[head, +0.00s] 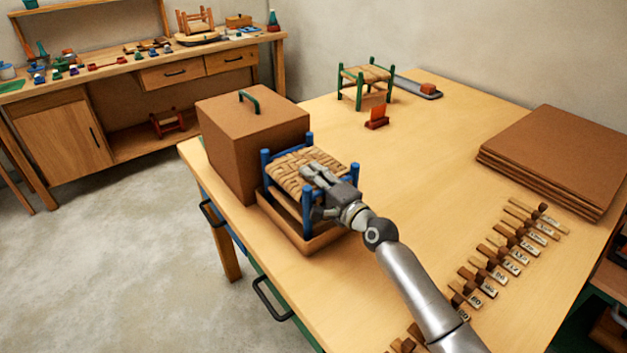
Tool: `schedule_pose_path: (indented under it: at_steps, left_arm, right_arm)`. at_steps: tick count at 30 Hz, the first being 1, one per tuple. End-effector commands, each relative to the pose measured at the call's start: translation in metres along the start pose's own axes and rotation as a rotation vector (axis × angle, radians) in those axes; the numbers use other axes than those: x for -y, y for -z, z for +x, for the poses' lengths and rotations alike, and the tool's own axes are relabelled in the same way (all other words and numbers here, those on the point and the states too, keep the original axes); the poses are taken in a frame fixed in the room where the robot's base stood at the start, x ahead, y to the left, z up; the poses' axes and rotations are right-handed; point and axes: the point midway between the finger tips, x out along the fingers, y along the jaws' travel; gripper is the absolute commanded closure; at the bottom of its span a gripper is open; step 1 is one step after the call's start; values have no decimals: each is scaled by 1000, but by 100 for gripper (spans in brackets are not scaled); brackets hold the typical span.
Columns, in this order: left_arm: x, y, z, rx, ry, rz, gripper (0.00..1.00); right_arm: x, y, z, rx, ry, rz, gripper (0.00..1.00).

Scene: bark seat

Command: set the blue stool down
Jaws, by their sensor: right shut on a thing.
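The blue stool (291,172) has blue legs and a woven bark seat. It stands upright over a shallow wooden tray (292,231) near the left edge of the table. I cannot tell whether its feet touch the tray's floor, as the tray's wall hides them. My right gripper (318,186) is shut on the blue stool at its right side, partly covering the seat and a near leg. My left gripper is not in view.
A brown box (250,143) with a green handle stands right behind the tray. A green stool (364,83), a small red stand (377,118) and a grey tray (417,88) are farther back. Brown boards (563,160) and several labelled wooden pieces (503,256) lie on the right. The table's middle (435,165) is clear.

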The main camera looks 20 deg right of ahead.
Motion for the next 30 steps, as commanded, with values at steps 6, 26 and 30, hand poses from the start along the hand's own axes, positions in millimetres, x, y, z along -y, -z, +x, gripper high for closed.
schedule_pose_path:
  at_steps: [6,26,30]
  left_arm:
    - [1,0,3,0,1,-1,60]
    - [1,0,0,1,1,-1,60]
    - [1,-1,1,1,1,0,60]
  right_arm:
    - [-3,0,0,0,0,0,52]
    - [-1,0,-22,-1,-1,-1,42]
    - [-2,0,-48,0,-2,-1,42]
